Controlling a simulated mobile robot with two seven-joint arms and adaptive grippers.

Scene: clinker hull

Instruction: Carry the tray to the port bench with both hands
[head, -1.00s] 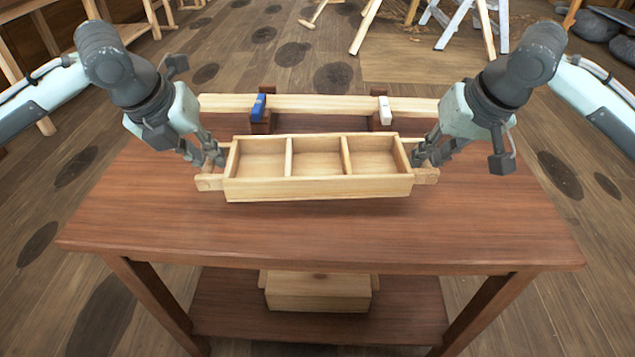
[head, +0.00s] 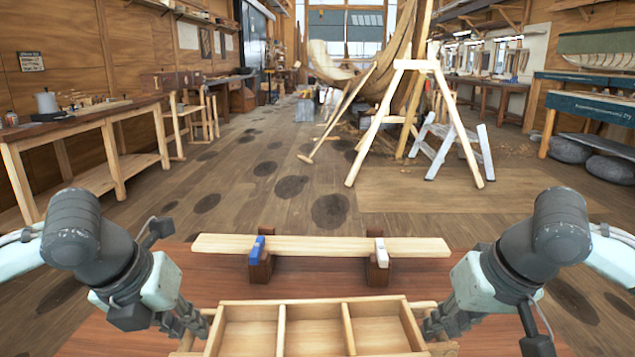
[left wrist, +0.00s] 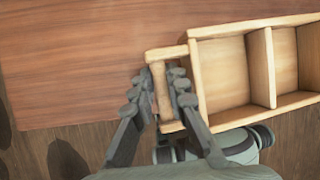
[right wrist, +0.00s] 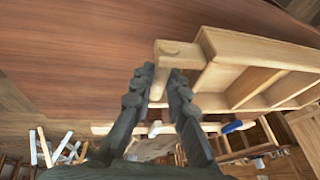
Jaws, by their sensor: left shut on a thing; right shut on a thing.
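The tray (head: 313,313) is a pale wooden box with three open, empty compartments and a bar handle at each end. It lies level at the bottom of the head view, its near side cut off, over the red-brown table (head: 110,335). My left gripper (head: 195,322) is shut on the left handle (left wrist: 160,85); the left wrist view shows a finger on each side of the bar. My right gripper (head: 438,325) is shut on the right handle (right wrist: 160,82). A long wooden bench (head: 75,118) stands along the left wall; I cannot tell if it is the port bench.
A plank (head: 325,246) lies behind the tray, with a blue-topped clamp (head: 258,258) and a white-topped clamp (head: 378,260). Open floor (head: 235,180) runs between bench and trestle.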

